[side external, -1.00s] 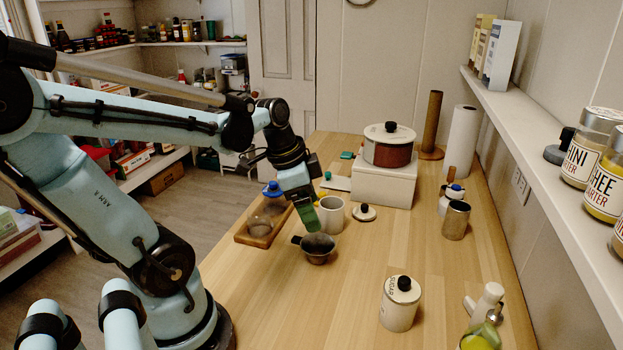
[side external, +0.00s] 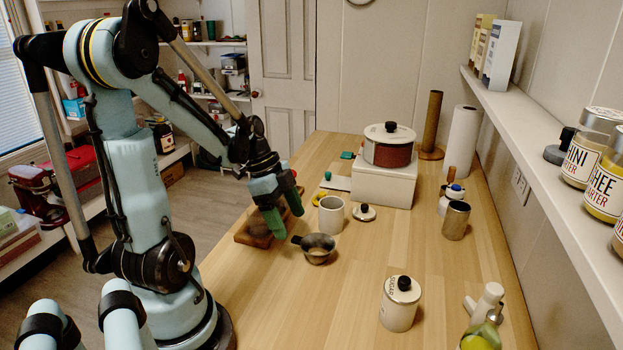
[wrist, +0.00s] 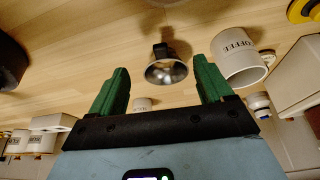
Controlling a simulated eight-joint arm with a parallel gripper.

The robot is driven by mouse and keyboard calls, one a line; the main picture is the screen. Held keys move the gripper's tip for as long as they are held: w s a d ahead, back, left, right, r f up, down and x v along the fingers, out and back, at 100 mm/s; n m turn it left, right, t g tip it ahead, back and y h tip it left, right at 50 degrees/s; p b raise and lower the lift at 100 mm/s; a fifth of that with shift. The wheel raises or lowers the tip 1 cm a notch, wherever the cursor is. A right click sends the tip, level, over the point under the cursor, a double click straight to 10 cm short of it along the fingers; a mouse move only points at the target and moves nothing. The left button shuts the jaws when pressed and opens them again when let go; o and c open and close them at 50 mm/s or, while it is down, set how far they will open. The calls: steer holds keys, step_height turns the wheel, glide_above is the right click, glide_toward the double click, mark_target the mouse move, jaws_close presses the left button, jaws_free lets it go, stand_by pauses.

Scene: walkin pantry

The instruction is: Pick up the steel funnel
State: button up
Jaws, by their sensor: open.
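The steel funnel (side external: 317,250) appears to be the small shiny metal vessel with a dark handle, standing on the wooden counter. In the wrist view the funnel (wrist: 166,73) shows its open rim, with the dark handle above it in the picture, between and beyond my fingertips. My gripper (side external: 282,218) is open and empty, with two green fingers. It is to the left of the funnel and higher than it, over the wooden board, and does not touch the funnel. My gripper (wrist: 162,74) also shows in the wrist view with its fingers spread apart.
A white open canister (side external: 331,215) stands close behind the funnel. A wooden board (side external: 250,236) lies at the left counter edge, partly hidden by my gripper. A lid (side external: 364,213), a steel cup (side external: 456,220) and a sugar canister (side external: 400,305) stand farther right. The counter front is clear.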

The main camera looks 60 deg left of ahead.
mark_target(300, 239)
steer(key=shift+w+x, duration=0.1)
steer(key=shift+x, duration=1.6)
steer(key=shift+w+x, duration=0.15)
steer(key=shift+x, duration=1.5)
steer(key=shift+r, duration=0.1)
jaws_close()
